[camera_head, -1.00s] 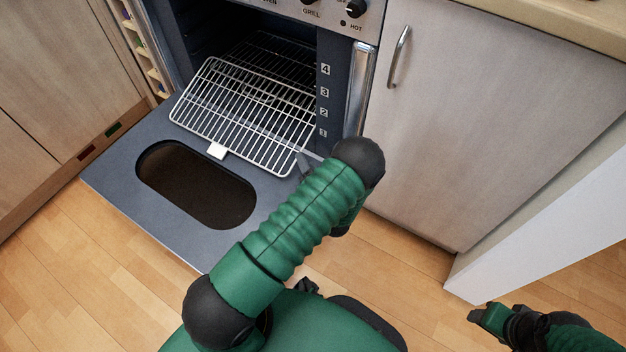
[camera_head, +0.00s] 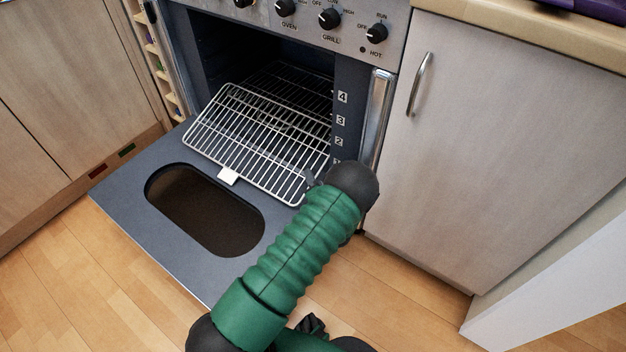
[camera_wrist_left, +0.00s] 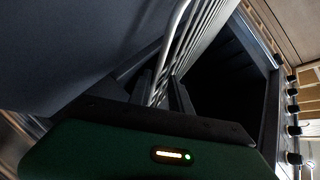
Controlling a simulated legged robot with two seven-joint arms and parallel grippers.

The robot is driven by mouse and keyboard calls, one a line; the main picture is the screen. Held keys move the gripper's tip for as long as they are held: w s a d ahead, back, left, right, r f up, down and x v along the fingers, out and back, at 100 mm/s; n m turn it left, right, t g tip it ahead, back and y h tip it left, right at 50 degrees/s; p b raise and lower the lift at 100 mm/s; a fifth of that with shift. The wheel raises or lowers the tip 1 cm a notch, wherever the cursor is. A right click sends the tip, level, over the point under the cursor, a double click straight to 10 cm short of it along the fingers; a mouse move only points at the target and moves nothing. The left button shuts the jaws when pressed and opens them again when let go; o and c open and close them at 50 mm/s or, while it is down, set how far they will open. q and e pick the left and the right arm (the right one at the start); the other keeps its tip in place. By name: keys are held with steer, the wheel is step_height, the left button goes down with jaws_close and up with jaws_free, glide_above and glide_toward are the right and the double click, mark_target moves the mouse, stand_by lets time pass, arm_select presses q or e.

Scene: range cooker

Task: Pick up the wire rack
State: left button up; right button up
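The wire rack (camera_head: 262,140) is a silvery grid with a white tab on its front edge. In the head view it lies tilted, partly out of the oven and over the lowered door. My left gripper (camera_head: 312,182) is at its front right corner, mostly hidden behind my green forearm. In the left wrist view, the dark fingers of the left gripper (camera_wrist_left: 162,94) stand apart, with bars of the rack (camera_wrist_left: 178,50) passing between them. Contact with the bars is unclear.
The oven door (camera_head: 125,190) is folded down in front of the dark oven cavity. Another rack (camera_head: 290,88) sits inside. A pale cupboard (camera_head: 500,140) is at the right, and wooden cabinets (camera_head: 70,80) are at the left. Bare floor (camera_head: 110,285) lies in front.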

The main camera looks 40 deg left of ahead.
arm_select(q)
jaws_close()
steer(key=shift+d, duration=0.1)
stand_by(0.9)
